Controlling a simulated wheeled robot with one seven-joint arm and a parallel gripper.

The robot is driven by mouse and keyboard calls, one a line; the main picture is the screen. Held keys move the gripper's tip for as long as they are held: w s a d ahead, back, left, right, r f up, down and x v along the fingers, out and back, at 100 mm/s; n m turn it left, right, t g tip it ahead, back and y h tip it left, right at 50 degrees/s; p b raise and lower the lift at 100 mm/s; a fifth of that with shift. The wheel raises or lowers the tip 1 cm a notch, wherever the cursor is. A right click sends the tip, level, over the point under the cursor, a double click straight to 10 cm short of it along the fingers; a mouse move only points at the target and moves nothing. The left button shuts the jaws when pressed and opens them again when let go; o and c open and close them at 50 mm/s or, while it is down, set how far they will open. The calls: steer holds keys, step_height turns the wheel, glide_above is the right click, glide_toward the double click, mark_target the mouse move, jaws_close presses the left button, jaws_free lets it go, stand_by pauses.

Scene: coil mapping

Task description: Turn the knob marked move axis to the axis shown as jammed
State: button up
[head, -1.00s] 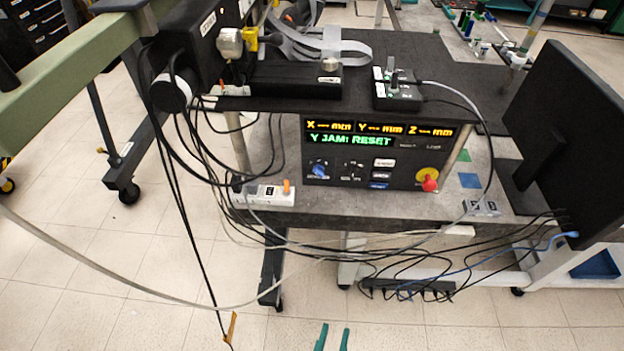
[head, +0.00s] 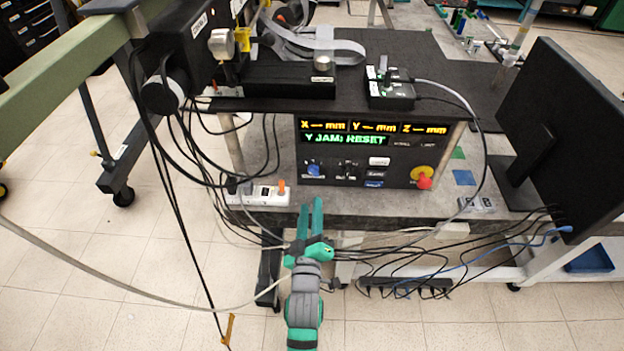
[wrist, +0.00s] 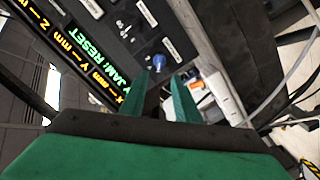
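The black control panel (head: 372,190) shows "Y JAM! RESET" in green on its display (head: 346,139), under the X, Y and Z readouts. A blue knob (head: 314,170) sits at the panel's lower left. Its label is too small to read. The knob also shows in the wrist view (wrist: 158,61), just beyond the fingertips. My gripper (head: 311,207) is in front of and below the knob, with fingers pointing toward the panel. In the wrist view, my gripper (wrist: 160,82) has a gap between its green fingers and holds nothing. I see no contact with the knob.
A red mushroom button on a yellow base (head: 423,177) is at the panel's right. A white power strip (head: 258,195) with an orange switch lies left of my gripper. Cables hang at the left and below the bench. A black monitor (head: 560,140) stands at the right.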

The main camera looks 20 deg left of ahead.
mark_target(313, 174)
steer(key=x, duration=1.1)
steer(key=shift+c, duration=0.6)
steer(key=shift+s, duration=0.1)
jaws_close()
